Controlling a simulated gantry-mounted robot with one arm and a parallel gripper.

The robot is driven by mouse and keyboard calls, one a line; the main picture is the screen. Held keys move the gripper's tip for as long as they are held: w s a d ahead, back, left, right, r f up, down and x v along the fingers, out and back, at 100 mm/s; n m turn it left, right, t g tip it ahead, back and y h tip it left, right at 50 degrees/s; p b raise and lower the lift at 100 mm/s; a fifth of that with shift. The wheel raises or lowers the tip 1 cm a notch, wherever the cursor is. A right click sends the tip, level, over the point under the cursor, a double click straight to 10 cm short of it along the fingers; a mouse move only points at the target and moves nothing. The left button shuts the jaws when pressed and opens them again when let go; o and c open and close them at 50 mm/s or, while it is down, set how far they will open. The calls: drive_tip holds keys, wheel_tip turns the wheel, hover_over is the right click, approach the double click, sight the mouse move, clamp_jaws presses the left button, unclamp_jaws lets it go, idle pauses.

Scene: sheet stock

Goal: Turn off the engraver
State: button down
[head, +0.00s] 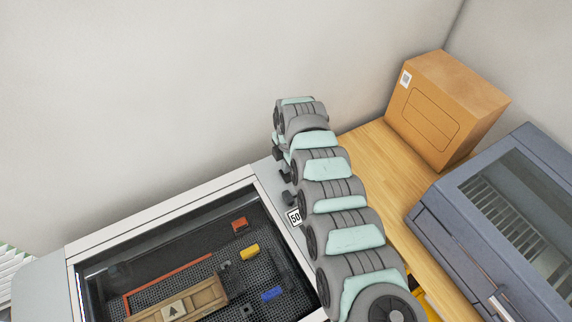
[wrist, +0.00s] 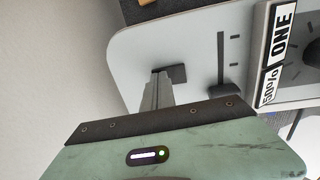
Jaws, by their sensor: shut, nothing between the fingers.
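The engraver (head: 160,210) appears to be the pale machine with the dark glass lid at the lower left of the head view. Its pale control panel (head: 265,175) runs along its right side and also shows in the wrist view (wrist: 195,45). The panel carries a dark square piece (wrist: 178,73) and a slot with a dark slider (wrist: 222,90). My gripper (wrist: 160,72) is shut and empty, its fingertips over the panel beside the dark square piece, partly covering it. I cannot tell whether they touch. In the head view my arm hides the fingertips.
Labels reading "50%" (wrist: 269,85) and "ONE" (wrist: 284,35) sit beside a grey dial face (wrist: 312,55). Under the lid lie a wooden crate (head: 205,296) and red, yellow and blue pieces. A cardboard box (head: 440,105) and a blue-grey machine (head: 450,210) stand right, on the wooden table (head: 375,160).

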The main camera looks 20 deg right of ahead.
drive_tip(key=f+b, duration=0.1)
drive_tip(key=b, duration=0.1)
drive_tip(key=shift+w+f+b, duration=0.15)
drive_tip(key=shift+b, duration=0.15)
drive_tip(key=shift+r+p, duration=0.4)
drive_tip(key=shift+p, duration=0.15)
drive_tip(key=shift+s+d+r+p, duration=0.15)
drive_tip(key=shift+s+p, duration=0.2)
drive_tip(key=shift+p, duration=0.4)
drive_tip(key=shift+s+d+r+p, duration=0.1)
drive_tip(key=shift+s+p, duration=0.2)
drive_tip(key=shift+p, duration=0.4)
drive_tip(key=shift+s+a+p, duration=0.1)
drive_tip(key=shift+s+p, duration=0.15)
drive_tip(key=shift+p, duration=0.35)
drive_tip(key=r+p, duration=0.4)
drive_tip(key=r, duration=0.1)
drive_tip(key=shift+s+r+p, duration=0.1)
drive_tip(key=shift+s+p, duration=0.15)
drive_tip(key=shift+p, duration=0.1)
drive_tip(key=shift+d+r+b, duration=0.25)
drive_tip(key=shift+d+b, duration=0.05)
drive_tip(key=shift+b, duration=0.65)
wheel_tip(320, 180, up, 8)
drive_tip(key=b, duration=0.2)
hover_over(290, 176)
drive_tip(key=s, duration=0.1)
drive_tip(key=shift+s+r, duration=0.1)
